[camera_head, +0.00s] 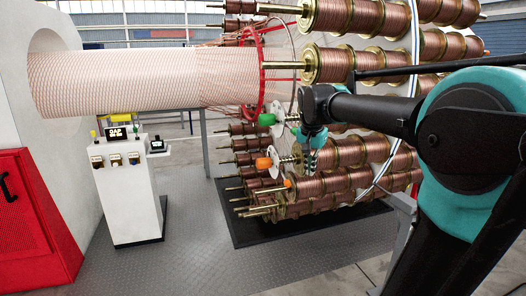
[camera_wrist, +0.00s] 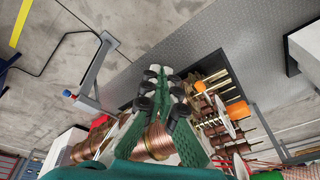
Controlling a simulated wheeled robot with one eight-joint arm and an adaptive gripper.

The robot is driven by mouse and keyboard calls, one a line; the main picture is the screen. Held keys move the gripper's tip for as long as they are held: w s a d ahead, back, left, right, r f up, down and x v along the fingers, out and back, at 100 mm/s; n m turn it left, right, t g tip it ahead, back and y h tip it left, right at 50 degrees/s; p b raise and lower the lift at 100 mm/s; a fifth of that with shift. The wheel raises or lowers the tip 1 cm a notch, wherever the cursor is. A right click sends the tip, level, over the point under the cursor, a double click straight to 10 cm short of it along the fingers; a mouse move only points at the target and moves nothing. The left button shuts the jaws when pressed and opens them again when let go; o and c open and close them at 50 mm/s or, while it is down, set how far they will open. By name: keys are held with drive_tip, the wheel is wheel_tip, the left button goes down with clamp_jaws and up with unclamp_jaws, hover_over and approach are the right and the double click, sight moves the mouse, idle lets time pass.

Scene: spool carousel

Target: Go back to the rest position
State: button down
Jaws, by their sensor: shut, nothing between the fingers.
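My gripper (camera_head: 311,158) hangs below my wrist in front of the spool carousel in the head view. In the wrist view its two green fingers (camera_wrist: 166,76) come together at their tips, with nothing held. Copper-wound spools (camera_head: 330,185) sit in rows on the carousel behind it. A copper spool (camera_wrist: 157,141) shows beyond the fingers in the wrist view. A green knob (camera_head: 267,119) and an orange knob (camera_head: 263,163) are just left of my gripper. Part of the carousel behind my arm is hidden.
A white control pedestal (camera_head: 130,195) stands at the left, near a red mesh panel (camera_head: 30,220). A large wire-wrapped cylinder (camera_head: 140,83) runs into the white machine housing (camera_head: 65,60). The grey floor plate (camera_head: 200,255) is clear in front.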

drive_tip(key=s+d+f+n, duration=0.1)
drive_tip(key=s+f+n, duration=0.2)
drive_tip(key=s+f, duration=0.7)
drive_tip(key=s+d+f+n+t+y, duration=0.1)
drive_tip(key=s+d+f+n, duration=0.1)
drive_tip(key=s+f, duration=0.8)
wheel_tip(320, 180, down, 7)
drive_tip(key=shift+s+d+f+n, duration=0.1)
drive_tip(key=shift+s+d+n, duration=0.15)
drive_tip(key=shift+n, duration=0.65)
